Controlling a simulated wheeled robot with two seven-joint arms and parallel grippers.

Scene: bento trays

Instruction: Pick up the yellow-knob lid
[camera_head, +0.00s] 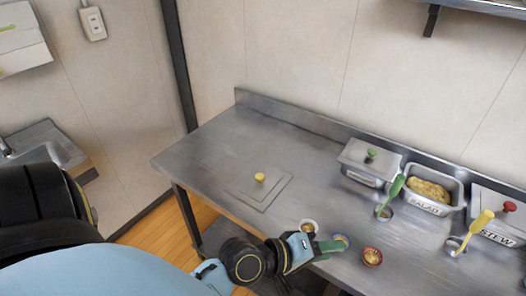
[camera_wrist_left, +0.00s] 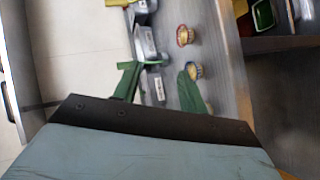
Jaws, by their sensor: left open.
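The yellow-knob lid (camera_head: 265,196), a flat grey square plate with a round yellow knob (camera_head: 259,177), lies on the left part of the steel counter in the head view. I do not make it out in the left wrist view. My left gripper (camera_head: 328,246), with green fingers, is at the counter's front edge, to the right of the lid and nearer me, apart from it. In the left wrist view the two green fingers (camera_wrist_left: 160,88) are spread with nothing held between them. My right gripper is not in view.
Small cups stand by the gripper: a pale one (camera_head: 308,226), a blue one (camera_head: 341,241) and a red one (camera_head: 372,257). A green-knob container (camera_head: 362,178), the salad container (camera_head: 427,207), a red-knob stew container (camera_head: 490,236) and upright green and yellow utensils stand right. The counter's back left (camera_head: 225,135) is clear.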

